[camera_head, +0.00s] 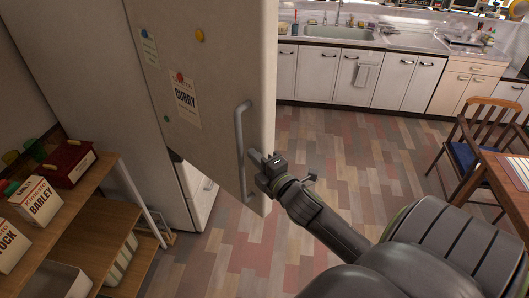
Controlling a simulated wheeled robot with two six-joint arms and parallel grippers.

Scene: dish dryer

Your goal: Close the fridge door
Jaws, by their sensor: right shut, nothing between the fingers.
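The fridge door (205,60) is a tall beige panel with papers and magnets on it, in the left middle of the head view. It seems to stand open, swung out from the fridge body (75,70). Its grey vertical handle (239,140) is near the right edge. A white lower drawer front (200,205) shows below the door. My right gripper (257,158) is shut and empty, just right of the handle's lower part at the door's edge. I cannot tell whether it touches the door. My left gripper is not in view.
A wooden shelf (100,215) with boxes stands at the lower left, near the fridge. A wooden chair (485,130) and table (505,170) are at the right. A sink counter (365,40) runs along the back. The tiled floor (350,150) between is clear.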

